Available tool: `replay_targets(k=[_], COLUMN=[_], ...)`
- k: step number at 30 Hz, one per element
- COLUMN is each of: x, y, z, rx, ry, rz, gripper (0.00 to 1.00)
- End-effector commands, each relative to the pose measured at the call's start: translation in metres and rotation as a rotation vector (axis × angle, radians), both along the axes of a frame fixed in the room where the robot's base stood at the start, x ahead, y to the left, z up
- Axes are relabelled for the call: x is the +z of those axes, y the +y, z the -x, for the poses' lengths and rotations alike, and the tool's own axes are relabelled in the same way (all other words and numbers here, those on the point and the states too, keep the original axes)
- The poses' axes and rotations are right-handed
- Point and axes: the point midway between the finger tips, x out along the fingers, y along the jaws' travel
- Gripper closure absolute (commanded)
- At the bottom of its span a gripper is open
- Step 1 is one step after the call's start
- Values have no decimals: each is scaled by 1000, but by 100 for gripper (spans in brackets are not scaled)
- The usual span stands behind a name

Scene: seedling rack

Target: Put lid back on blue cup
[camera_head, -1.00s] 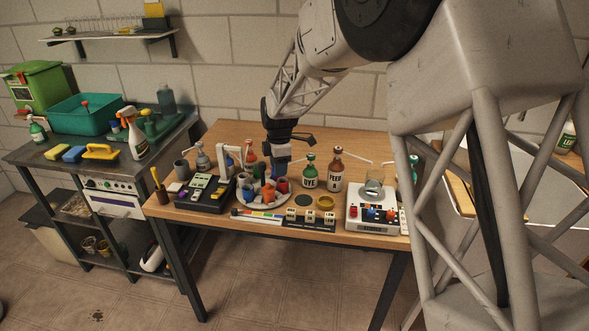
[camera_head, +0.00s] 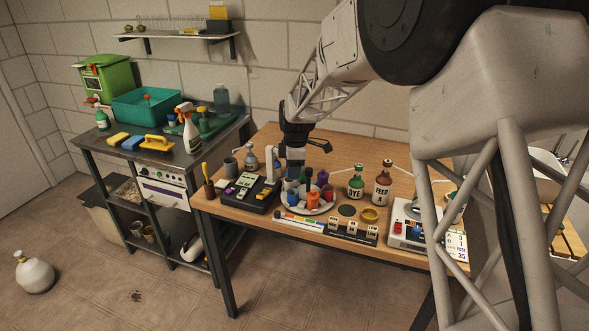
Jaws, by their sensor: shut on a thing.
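My gripper (camera_head: 294,172) points down over the far left part of a round pale tray (camera_head: 316,211) of small coloured vessels. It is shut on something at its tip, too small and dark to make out. A blue cup (camera_head: 294,197) stands on the tray just below the gripper, close to its tip; I cannot tell whether they touch. Orange (camera_head: 313,200), purple (camera_head: 322,178) and red (camera_head: 327,193) vessels stand to its right. I cannot make out a separate lid for the blue cup.
A green-brown DYE bottle (camera_head: 356,182) and a brown FEED bottle (camera_head: 382,187) stand right of the tray. A dark disc (camera_head: 347,210) and a yellow ring-shaped dish (camera_head: 369,214) lie in front. A black device (camera_head: 250,194) is at left. The table's back right is clear.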

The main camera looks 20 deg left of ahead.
Motion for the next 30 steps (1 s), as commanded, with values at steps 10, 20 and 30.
replay_targets(k=[10, 20, 30], x=[-7, -26, -50], y=[0, 0, 0], z=[0, 0, 0], rx=[0, 0, 0], ry=[1, 1, 1], rz=[0, 0, 0], gripper=[79, 79, 79])
